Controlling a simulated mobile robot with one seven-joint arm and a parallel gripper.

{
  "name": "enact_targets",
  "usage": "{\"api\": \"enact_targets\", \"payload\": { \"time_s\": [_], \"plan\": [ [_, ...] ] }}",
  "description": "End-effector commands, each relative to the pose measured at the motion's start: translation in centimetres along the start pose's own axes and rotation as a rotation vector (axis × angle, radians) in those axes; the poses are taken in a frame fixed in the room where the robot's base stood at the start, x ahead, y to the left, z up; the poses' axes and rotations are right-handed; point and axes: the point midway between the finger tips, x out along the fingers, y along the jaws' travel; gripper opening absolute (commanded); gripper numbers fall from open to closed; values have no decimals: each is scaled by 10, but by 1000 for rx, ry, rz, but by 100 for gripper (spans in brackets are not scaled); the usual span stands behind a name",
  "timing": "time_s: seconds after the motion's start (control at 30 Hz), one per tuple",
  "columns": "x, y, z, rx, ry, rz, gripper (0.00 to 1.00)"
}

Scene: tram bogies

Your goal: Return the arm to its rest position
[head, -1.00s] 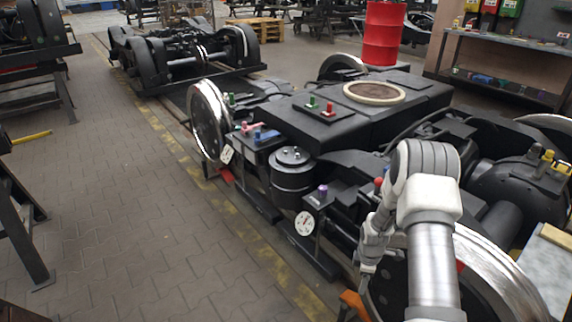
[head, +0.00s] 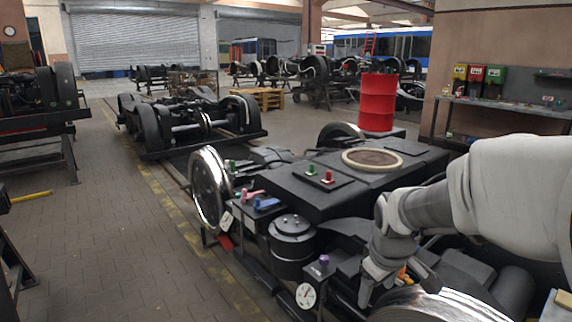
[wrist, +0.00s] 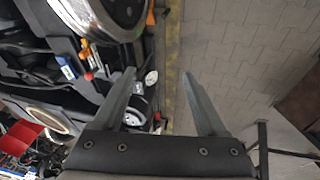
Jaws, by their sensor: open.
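My arm (head: 492,195) reaches in from the right edge of the head view, over the near end of the black bogie (head: 300,205). Its wrist end points down beside the bogie's near wheel (head: 435,306). In the wrist view my gripper (wrist: 158,73) is open. Its two grey fingers are wide apart with nothing between them. Beyond them show the paving, the yellow floor line and the side of the bogie. In the head view the fingertips are hard to make out.
The bogie's side carries a white dial gauge (head: 306,295), a black cylinder (head: 292,240) and coloured knobs. A red drum (head: 378,102) stands behind it. A workbench (head: 500,108) is at the back right. Another bogie (head: 185,122) is farther back. The paved floor at left is open.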

Motion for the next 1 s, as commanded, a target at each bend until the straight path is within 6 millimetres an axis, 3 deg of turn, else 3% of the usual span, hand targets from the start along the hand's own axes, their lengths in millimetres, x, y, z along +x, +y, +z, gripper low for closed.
{"api": "enact_targets", "payload": {
  "time_s": [0.1, 0.4, 0.77, 1.0],
  "plan": [
    [-36, -15, 12, 91, 34, 13, 75],
    [-100, -57, 55, 327, 111, 15, 75],
    [-136, -103, 106, 559, 190, -12, 75],
    [-190, -92, 94, 571, 188, -15, 75]
  ]
}}
